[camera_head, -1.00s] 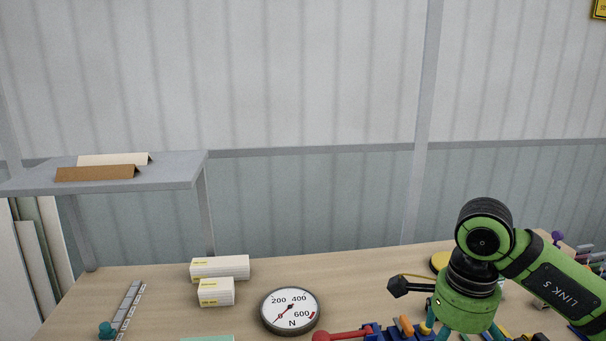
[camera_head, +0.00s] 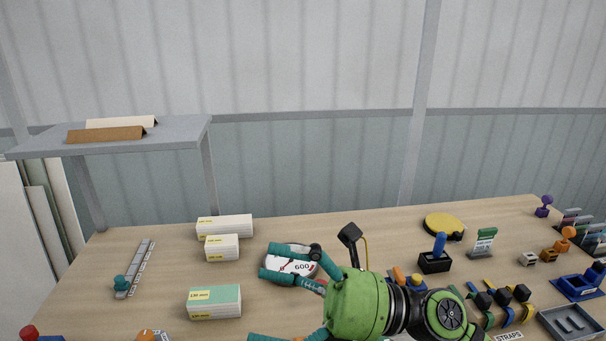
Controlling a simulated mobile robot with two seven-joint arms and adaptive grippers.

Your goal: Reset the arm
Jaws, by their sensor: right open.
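My right gripper (camera_head: 258,307) is in the lower middle of the head view. Its green body and teal fingers point left, and the fingers are spread apart with nothing seen between them. The upper finger overlaps the white round dial (camera_head: 291,262) in the picture and hides part of it. I cannot tell whether they touch. The lower finger is partly cut off by the bottom edge. My left gripper is not in view.
On the wooden table (camera_head: 180,262) stand white boxes (camera_head: 225,228), a green-topped box (camera_head: 214,302) and a grey ruler-like strip (camera_head: 136,268). At right are a yellow disc (camera_head: 443,225), a black block with a blue handle (camera_head: 434,262), straps and a grey tray (camera_head: 570,325).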

